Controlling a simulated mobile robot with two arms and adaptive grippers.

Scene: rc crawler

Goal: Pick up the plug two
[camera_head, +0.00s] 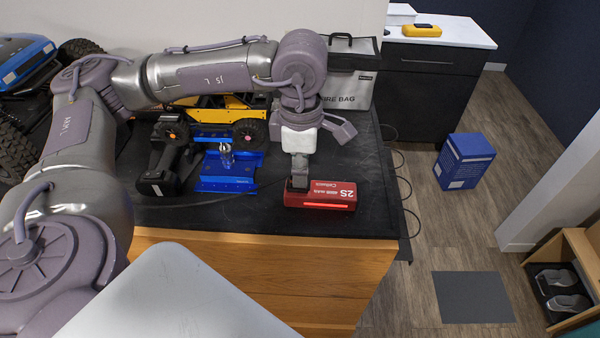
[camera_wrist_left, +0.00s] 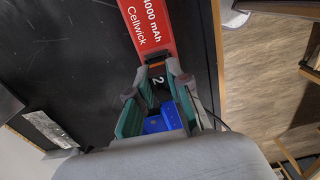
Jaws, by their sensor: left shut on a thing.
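Plug two (camera_wrist_left: 157,80) is a small black block with a white "2" on it, seen in the left wrist view. My left gripper (camera_wrist_left: 158,92) is shut on it, with a finger on each side. The red battery (camera_wrist_left: 148,28) lies against or just beyond the plug; I cannot tell whether the two are joined. In the head view my left gripper (camera_head: 298,176) points down at the left end of the red battery (camera_head: 322,196), and its fingers mostly hide the plug. My right gripper is not in view.
The black mat (camera_head: 240,216) covers the wooden cabinet top (camera_head: 260,250). A blue stand (camera_head: 228,178), a black controller (camera_head: 166,166) and a yellow crawler (camera_head: 215,112) are left of the gripper. A grey fire bag (camera_head: 346,90) stands behind. The mat's right edge is close to the battery.

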